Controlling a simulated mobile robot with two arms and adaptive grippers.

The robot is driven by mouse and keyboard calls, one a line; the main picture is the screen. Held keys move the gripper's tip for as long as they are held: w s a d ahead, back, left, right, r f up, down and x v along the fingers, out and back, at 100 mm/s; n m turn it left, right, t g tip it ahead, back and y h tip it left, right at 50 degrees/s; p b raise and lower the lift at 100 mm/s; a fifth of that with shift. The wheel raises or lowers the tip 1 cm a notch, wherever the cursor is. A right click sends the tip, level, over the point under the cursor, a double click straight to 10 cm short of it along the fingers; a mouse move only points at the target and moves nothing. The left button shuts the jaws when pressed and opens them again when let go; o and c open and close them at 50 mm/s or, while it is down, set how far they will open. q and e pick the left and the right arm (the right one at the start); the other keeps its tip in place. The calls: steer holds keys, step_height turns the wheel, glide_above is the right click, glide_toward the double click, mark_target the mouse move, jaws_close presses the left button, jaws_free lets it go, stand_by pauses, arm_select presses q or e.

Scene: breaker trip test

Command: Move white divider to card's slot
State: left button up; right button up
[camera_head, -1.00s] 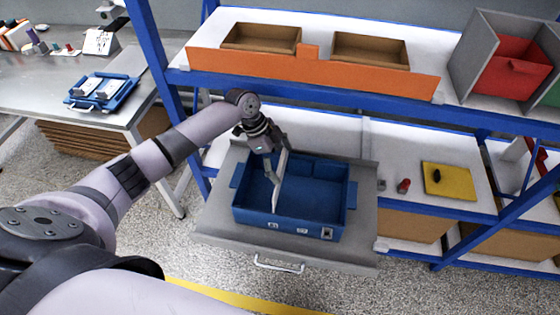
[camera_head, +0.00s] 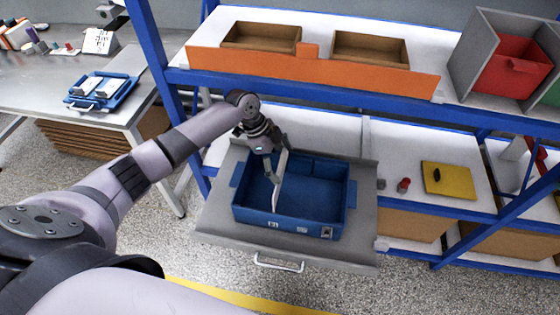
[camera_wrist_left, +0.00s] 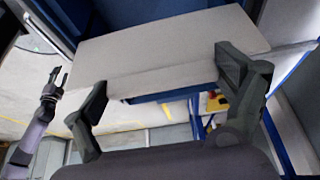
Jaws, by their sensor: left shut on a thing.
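The white divider (camera_head: 279,186) is a thin flat plate standing roughly upright over the left part of the blue box (camera_head: 328,222). Its lower part is inside the box; whether it touches the floor or sits in a slot I cannot tell. My left gripper (camera_head: 273,176) is shut on the divider from the left side. In the left wrist view the divider (camera_wrist_left: 165,50) spans between the two fingers of the left gripper (camera_wrist_left: 165,95). Small labels (camera_head: 302,230) mark the box's front wall; their pictures are too small to read. My right gripper (camera_wrist_left: 58,78) shows small in the wrist view.
The box stands on a grey pull-out tray (camera_head: 361,215) with a front handle. An orange-fronted shelf (camera_head: 310,72) with brown bins hangs above. A yellow plate (camera_head: 448,181) and a red knob (camera_head: 403,185) lie to the right. A white printed card (camera_head: 99,41) stands on the left table.

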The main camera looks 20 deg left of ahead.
arm_select(q)
step_height(320, 180, down, 10)
steer(key=b, duration=0.6)
steer(key=shift+r, duration=0.2)
stand_by(2.5)
steer(key=o, duration=0.9)
steer(key=v, duration=1.2)
steer(key=shift+c, duration=0.3)
steer(key=shift+c, duration=0.6)
